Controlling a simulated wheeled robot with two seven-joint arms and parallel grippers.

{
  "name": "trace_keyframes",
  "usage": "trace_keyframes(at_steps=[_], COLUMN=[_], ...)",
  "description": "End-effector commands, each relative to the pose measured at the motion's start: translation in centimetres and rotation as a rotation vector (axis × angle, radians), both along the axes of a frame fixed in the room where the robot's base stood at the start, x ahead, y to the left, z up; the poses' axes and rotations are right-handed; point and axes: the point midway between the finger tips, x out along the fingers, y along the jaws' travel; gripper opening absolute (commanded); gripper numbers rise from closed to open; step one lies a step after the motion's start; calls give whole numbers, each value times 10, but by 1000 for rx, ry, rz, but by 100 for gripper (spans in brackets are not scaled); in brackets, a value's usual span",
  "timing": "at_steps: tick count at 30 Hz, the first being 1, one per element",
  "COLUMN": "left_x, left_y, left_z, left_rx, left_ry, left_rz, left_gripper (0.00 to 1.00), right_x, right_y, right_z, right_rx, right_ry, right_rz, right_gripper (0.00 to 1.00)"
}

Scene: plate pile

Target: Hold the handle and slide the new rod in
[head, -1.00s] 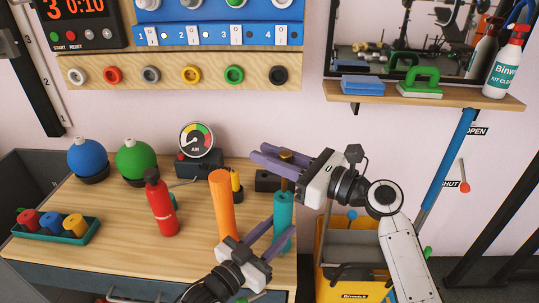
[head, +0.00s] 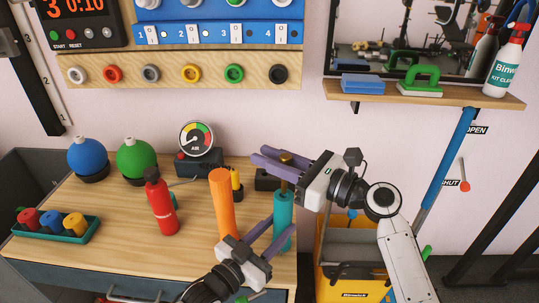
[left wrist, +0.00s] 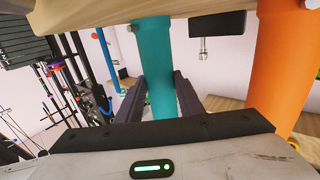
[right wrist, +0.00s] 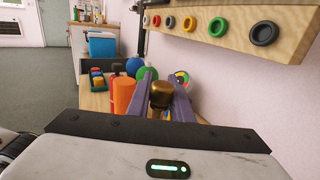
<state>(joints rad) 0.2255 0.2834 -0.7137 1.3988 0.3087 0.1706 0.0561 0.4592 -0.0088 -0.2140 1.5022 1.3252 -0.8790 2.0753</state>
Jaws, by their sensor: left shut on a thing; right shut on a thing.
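The teal handle (head: 284,222) stands upright at the bench's right front edge. My left gripper (head: 268,230) is shut on it; the left wrist view shows the handle (left wrist: 152,75) between both fingers. My right gripper (head: 280,160) is above the handle, shut on the rod at its brass top (head: 285,156). The brass top (right wrist: 161,93) also sits between the fingers in the right wrist view. A short length of rod shows below the right gripper, in line with the handle's top. I cannot tell how deep the rod sits in the handle.
An orange cylinder (head: 221,200) stands just left of the handle, with a red bottle (head: 160,204) further left. An air gauge (head: 196,139), blue and green balls and a teal tray (head: 80,233) are on the bench. A yellow bin (head: 340,284) stands to the right.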

Motion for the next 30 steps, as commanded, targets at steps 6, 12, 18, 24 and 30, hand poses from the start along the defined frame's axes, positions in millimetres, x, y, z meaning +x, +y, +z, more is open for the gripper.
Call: trace_keyframes(at_steps=[6, 12, 18, 24, 30], left_x=[0, 0, 0, 0, 0], left_y=[0, 0, 0, 0, 0], left_z=[0, 0, 0, 0, 0], left_rx=[1, 1, 1, 1, 1], left_ry=[1, 1, 1, 1, 1], left_rz=[0, 0, 0, 0, 0], left_gripper=[1, 1, 1, 1, 1], right_x=[0, 0, 0, 0, 0], right_y=[0, 0, 0, 0, 0], right_z=[-5, -10, -15, -20, -25], right_rx=[2, 2, 2, 2, 1], right_ry=[0, -1, 0, 0, 0], right_rz=[0, -1, -1, -1, -1], right_gripper=[0, 0, 0, 0, 0])
